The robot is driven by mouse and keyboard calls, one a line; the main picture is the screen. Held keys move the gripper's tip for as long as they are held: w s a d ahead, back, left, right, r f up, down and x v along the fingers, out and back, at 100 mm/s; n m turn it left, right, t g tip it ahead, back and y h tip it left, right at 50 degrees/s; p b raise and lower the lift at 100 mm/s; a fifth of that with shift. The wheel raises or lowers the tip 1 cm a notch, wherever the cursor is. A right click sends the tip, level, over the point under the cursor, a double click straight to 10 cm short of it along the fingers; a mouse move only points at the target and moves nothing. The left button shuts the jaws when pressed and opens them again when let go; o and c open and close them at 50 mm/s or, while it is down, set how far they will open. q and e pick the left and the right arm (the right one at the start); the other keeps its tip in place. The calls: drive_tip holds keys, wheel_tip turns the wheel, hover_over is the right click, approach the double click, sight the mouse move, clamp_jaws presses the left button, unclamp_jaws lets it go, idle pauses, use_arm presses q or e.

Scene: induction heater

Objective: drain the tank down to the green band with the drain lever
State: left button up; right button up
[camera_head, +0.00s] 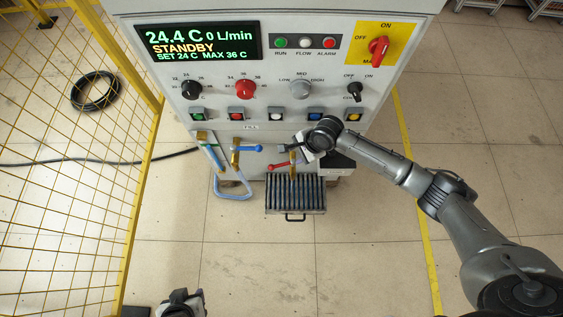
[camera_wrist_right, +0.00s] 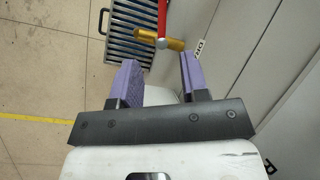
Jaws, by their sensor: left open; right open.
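The red lever (camera_head: 279,166) sits on a brass valve (camera_head: 294,171) low on the cabinet front, above a slatted drain tray. In the right wrist view the red lever (camera_wrist_right: 162,18) and the brass valve (camera_wrist_right: 160,45) lie just beyond my fingertips. My right gripper (camera_wrist_right: 157,72) is open, with two purple finger pads apart and nothing between them. In the head view it is largely hidden by its own wrist. A sight tube (camera_head: 212,157) with a small green mark stands at the left; its liquid level is too small to read. My left gripper (camera_head: 181,301) is at the bottom edge, partly cut off.
A blue-handled valve (camera_head: 246,148) is left of the red lever. The slatted tray (camera_head: 296,209) is on the floor below. The display (camera_head: 198,41) reads 24.4 C, 0 L/min, STANDBY. A yellow mesh fence (camera_head: 142,165) stands at the left.

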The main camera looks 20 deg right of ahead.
drive_tip(key=m, duration=0.1)
drive_tip(key=m+b, duration=0.1)
drive_tip(key=b, duration=0.6)
approach(279, 165)
drive_tip(key=x, duration=0.7)
drive_tip(key=shift+f, duration=0.1)
drive_tip(key=shift+w+a+f+b, duration=0.15)
drive_tip(key=shift+a+f+b, duration=0.15)
drive_tip(key=shift+f, duration=0.3)
clamp_jaws()
